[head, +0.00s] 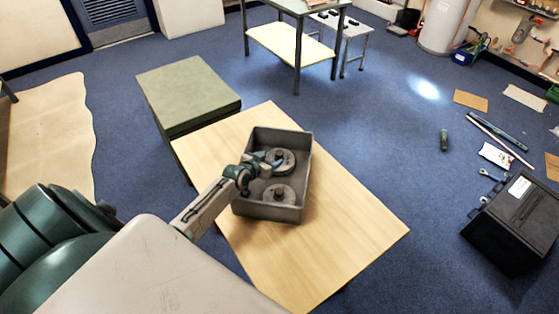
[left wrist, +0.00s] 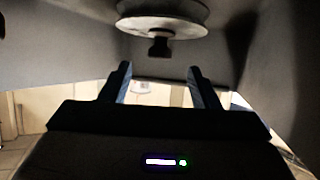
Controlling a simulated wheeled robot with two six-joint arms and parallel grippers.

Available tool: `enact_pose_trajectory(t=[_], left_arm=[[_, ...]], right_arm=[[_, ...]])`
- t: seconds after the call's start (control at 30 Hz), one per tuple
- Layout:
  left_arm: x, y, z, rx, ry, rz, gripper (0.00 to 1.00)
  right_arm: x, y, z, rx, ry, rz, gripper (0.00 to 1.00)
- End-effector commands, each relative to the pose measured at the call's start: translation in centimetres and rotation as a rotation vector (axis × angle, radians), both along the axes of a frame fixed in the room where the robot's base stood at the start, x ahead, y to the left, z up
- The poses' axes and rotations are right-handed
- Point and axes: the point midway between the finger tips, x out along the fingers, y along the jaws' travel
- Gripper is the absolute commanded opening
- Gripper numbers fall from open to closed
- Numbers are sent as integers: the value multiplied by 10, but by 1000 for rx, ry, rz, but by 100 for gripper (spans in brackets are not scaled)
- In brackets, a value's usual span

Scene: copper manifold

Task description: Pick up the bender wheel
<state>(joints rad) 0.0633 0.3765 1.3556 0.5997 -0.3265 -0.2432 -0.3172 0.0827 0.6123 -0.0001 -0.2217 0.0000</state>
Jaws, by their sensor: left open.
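A grey open bin (head: 306,190) stands on the wooden table top and holds two round grey wheels with raised hubs. The far wheel (head: 288,160) is beside my left gripper (head: 268,165), which reaches over the bin's left wall into the bin. The near wheel (head: 279,196) lies closer to the bin's front wall. In the left wrist view my left gripper (left wrist: 159,70) has its two fingers apart with nothing between them. A wheel (left wrist: 165,22) with a dark hub shows just beyond the fingertips. My right gripper is out of view.
The wooden table top (head: 345,235) is clear around the bin. A green-grey block (head: 188,90) stands behind it to the left. A black case (head: 515,220) and loose tools lie on the blue floor at right.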

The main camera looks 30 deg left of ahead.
Motion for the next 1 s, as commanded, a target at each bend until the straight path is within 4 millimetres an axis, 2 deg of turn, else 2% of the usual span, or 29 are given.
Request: enact_pose_trajectory(t=[0.03,0.23,0.33,0.6,0.9,1.0], left_arm=[[8,0,2,-1,-7,0,56],[18,0,-4,-2,-5,0,56],[30,0,-10,-2,-6,1,56],[62,0,-25,0,-5,-1,56],[66,0,-26,0,-5,-1,56],[66,0,-26,0,-5,-1,38]], right_arm=[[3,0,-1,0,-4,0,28],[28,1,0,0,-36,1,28],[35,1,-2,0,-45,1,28],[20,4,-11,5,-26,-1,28],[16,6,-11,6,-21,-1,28],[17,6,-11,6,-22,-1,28]])
